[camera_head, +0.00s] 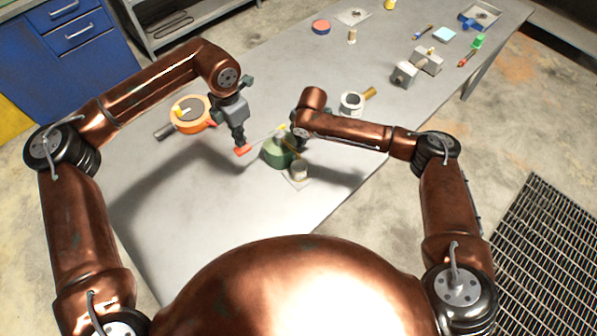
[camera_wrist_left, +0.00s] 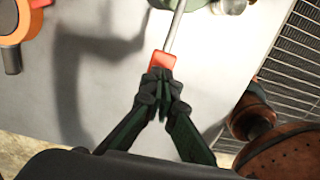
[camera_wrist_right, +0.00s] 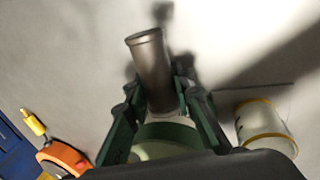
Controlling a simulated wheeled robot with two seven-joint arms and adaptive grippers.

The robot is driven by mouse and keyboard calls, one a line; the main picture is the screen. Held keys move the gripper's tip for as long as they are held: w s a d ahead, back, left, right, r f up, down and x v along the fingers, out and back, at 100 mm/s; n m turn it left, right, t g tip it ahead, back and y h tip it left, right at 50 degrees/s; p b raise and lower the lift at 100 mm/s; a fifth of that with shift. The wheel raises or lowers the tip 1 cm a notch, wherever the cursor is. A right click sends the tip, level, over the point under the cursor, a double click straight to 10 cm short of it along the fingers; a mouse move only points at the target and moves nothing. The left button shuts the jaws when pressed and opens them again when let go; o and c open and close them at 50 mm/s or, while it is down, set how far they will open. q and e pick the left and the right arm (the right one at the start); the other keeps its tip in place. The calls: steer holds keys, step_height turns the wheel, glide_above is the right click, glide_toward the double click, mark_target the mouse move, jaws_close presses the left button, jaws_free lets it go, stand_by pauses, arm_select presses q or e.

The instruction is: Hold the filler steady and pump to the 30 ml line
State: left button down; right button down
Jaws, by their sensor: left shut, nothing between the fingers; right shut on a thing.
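The green filler (camera_head: 277,153) stands on the grey table, and its pump lever reaches left to a red grip (camera_head: 243,150). My left gripper (camera_head: 239,140) is shut and empty, its tips against or just over the red grip (camera_wrist_left: 163,61) in the left wrist view. A pale measuring cup (camera_head: 299,170) stands beside the filler. It has yellow lines in the right wrist view (camera_wrist_right: 264,128); its fill level cannot be read.
An orange round thing (camera_head: 191,115) with a dark handle lies left of my left gripper. A white-rimmed pot (camera_head: 352,103) with a tan handle stands behind my right forearm. Grey blocks (camera_head: 426,60) and small tools are farther back. The front left tabletop is clear.

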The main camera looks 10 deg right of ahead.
arm_select(q)
steer(key=shift+f, duration=0.1)
stand_by(2.8)
stand_by(0.5)
steer(key=shift+f, duration=3.4)
steer(key=shift+r, duration=3.5)
steer(key=shift+r, duration=2.55)
arm_select(e)
steer(key=c, duration=1.6)
jaws_free()
